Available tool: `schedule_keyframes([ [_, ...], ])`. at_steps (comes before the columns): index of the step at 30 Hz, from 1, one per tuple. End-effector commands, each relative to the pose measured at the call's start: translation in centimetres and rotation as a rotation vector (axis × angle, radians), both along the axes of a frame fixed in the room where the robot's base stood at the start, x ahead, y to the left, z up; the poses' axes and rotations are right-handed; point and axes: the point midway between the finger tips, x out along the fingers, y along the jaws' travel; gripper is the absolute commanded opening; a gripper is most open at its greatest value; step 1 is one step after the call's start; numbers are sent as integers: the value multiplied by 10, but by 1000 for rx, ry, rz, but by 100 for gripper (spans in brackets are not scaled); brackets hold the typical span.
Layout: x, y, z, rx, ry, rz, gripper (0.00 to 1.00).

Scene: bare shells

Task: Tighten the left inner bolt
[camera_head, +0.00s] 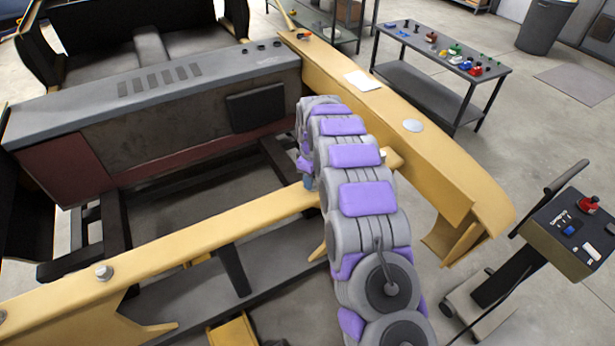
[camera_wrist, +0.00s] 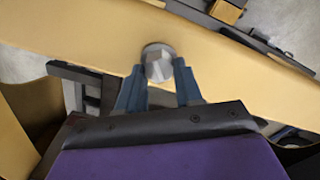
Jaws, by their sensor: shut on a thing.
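A silver hex bolt (camera_wrist: 158,62) sits on a yellow beam (camera_wrist: 80,32) in the wrist view. My gripper (camera_wrist: 160,74) has its two blue fingers on either side of the bolt head, shut on it. In the head view my arm reaches forward over the yellow cross beam (camera_head: 215,220) and hides most of the gripper; only a bit of blue finger shows beside the arm. Another silver bolt (camera_head: 104,272) stands on the left part of this cross beam, apart from my gripper. The gripped bolt is hidden in the head view.
A long yellow rail (camera_head: 440,150) runs along the right, with a white sheet (camera_head: 362,80) and a silver disc (camera_head: 413,126) on it. A table (camera_head: 425,92) with small parts and a cart (camera_head: 560,245) stand right, with open floor between.

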Motion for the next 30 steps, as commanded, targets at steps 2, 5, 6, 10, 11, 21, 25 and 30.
schedule_keyframes([
  [2,-1,-5,0,-7,8,-72,5],
  [5,-2,-6,0,-7,8,-168,5],
  [6,-2,-6,0,-6,7,-206,5],
  [10,-2,-5,0,-8,6,-329,5],
  [11,-2,-5,0,-8,6,-358,5],
  [21,-1,-3,1,-8,1,-680,4],
  [25,-1,-2,2,-7,-1,-804,4],
  [30,0,-1,2,-5,-4,-965,4],
])
